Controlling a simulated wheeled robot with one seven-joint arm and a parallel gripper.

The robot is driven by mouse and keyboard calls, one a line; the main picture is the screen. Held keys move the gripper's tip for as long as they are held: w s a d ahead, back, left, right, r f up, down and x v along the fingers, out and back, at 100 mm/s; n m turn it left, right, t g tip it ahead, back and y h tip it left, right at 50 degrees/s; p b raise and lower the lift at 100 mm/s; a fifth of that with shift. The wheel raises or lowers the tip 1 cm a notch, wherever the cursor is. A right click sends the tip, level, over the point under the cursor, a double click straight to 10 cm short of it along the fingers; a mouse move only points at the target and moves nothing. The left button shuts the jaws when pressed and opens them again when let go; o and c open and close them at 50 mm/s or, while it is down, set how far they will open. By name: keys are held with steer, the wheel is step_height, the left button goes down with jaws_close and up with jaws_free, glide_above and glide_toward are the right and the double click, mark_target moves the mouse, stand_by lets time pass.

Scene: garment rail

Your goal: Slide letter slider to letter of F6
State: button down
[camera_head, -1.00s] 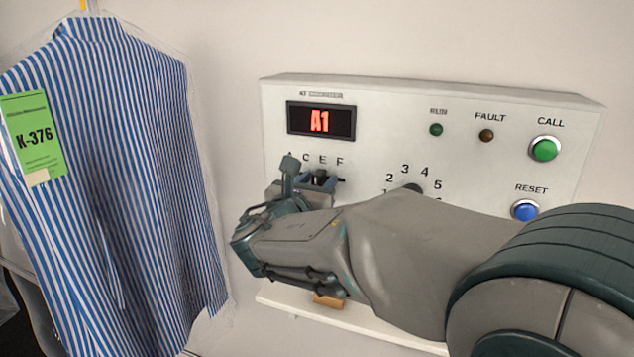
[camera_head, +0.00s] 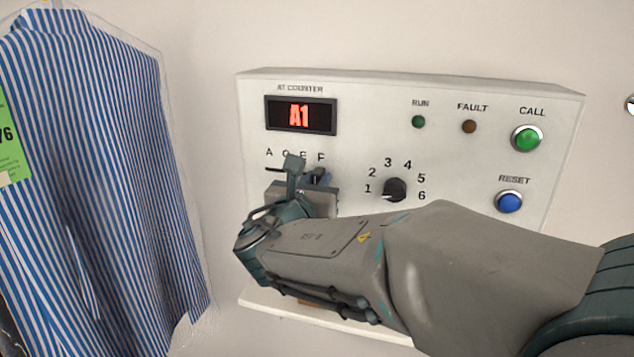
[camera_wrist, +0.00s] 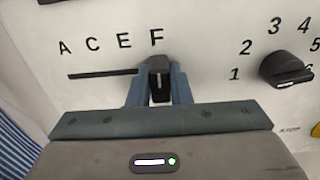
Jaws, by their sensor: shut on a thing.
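The black letter slider (camera_wrist: 158,80) sits in its dark slot (camera_wrist: 100,74) under the letters A, C, E, F. It is at the slot's right end, just below the F (camera_wrist: 156,38). My gripper (camera_wrist: 160,88) is shut on the slider, one blue-grey finger on each side. In the head view my gripper (camera_head: 305,178) and wrist partly hide the slot. The red display (camera_head: 299,116) reads A1. The black number dial (camera_head: 396,190) is to the right, ringed by numbers 1 to 6; it also shows in the wrist view (camera_wrist: 284,70).
The white panel (camera_head: 360,90) also carries RUN and FAULT lamps, a green CALL button (camera_head: 527,138) and a blue RESET button (camera_head: 509,201). A blue-striped shirt (camera_head: 100,170) in clear cover hangs to the left. A white ledge (camera_head: 262,297) lies below.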

steer(key=c, duration=1.6)
jaws_free()
steer(key=shift+d, duration=0.2)
steer(key=shift+o, duration=1.4)
steer(key=shift+d, duration=0.1)
steer(key=shift+s, duration=0.1)
steer(key=b+v, duration=0.1)
steer(key=v, duration=1.2)
steer(key=shift+s+a, duration=0.3)
